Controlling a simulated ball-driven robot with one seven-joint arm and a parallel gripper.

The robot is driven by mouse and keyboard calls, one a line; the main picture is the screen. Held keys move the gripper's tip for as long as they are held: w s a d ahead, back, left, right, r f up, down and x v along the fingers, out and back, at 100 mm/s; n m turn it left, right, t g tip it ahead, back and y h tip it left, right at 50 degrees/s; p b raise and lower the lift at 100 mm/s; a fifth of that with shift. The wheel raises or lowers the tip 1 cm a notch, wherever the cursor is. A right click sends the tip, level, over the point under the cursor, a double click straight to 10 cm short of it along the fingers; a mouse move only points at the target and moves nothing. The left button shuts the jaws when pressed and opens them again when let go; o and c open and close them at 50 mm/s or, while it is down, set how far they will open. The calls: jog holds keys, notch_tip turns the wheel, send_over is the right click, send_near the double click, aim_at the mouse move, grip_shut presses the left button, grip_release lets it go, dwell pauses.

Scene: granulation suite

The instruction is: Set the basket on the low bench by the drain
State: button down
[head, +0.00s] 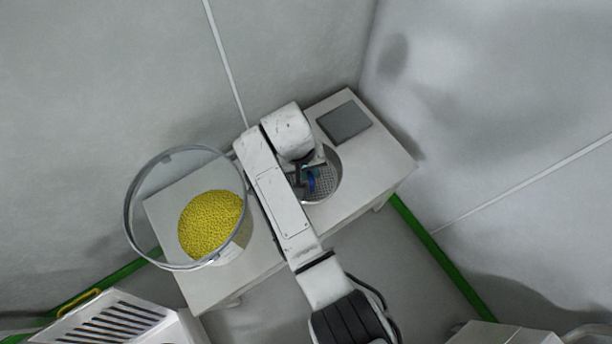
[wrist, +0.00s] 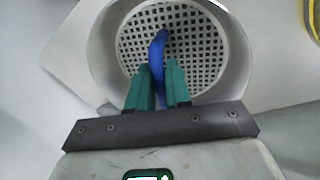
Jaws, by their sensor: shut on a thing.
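The basket (head: 326,180) is a round pale metal vessel with a perforated bottom, partly hidden by my arm in the head view. In the wrist view the basket (wrist: 237,62) fills the top middle, with a blue handle (wrist: 157,55) rising across it. My gripper (head: 309,182) is over the basket, its green fingers (wrist: 165,85) closed on the blue handle. The basket is over the right part of a white table (head: 375,170); I cannot tell whether it touches the top. No drain can be made out.
A large clear-rimmed tub of yellow granules (head: 212,222) stands on the table's left part. A dark grey square plate (head: 344,121) lies at its back right corner. Walls close in behind and at right. A slatted white unit (head: 110,322) stands at lower left.

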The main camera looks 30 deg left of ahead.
aim_at(309, 178)
jog(key=shift+f+b, duration=0.6)
jog(key=shift+f, duration=1.4)
jog(key=shift+f, duration=0.2)
jog(key=c, duration=1.1)
grip_release()
jog(key=shift+o, duration=0.2)
jog(key=shift+r, duration=0.1)
notch_tip(309, 178, up, 12)
jog(key=s+a+p, duration=0.1)
jog(key=p, duration=0.2)
jog(key=shift+s+a+p, duration=0.2)
jog(key=shift+a+p, duration=0.15)
jog(key=shift+a, duration=0.05)
